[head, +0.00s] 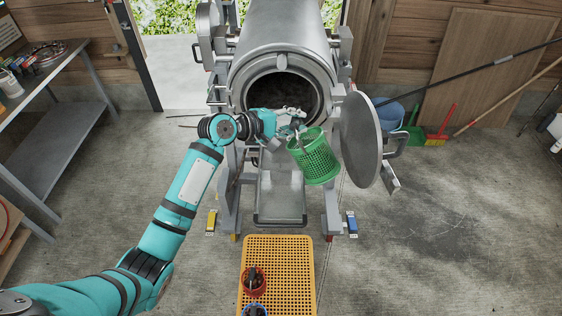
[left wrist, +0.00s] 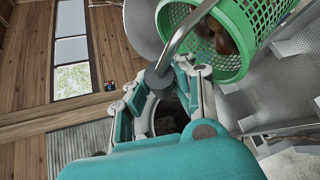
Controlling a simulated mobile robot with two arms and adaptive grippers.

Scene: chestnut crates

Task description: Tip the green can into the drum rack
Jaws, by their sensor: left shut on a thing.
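The green can (head: 315,160) is a mesh basket hanging tilted in front of the drum rack's lower right rim. In the left wrist view the green can (left wrist: 262,38) shows brown rounded things inside. My left gripper (head: 296,122) is shut on its grey metal handle, just in front of the drum mouth; the fingers also show in the left wrist view (left wrist: 164,82). The drum rack (head: 285,38) is a large grey metal drum on a frame, its round mouth open and dark. My right gripper is not in view.
The round drum door (head: 361,140) stands open close to the right of the can. A yellow perforated platform (head: 290,265) below holds a red can (head: 253,281) and a blue can (head: 255,310). A workbench (head: 55,62) is at left.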

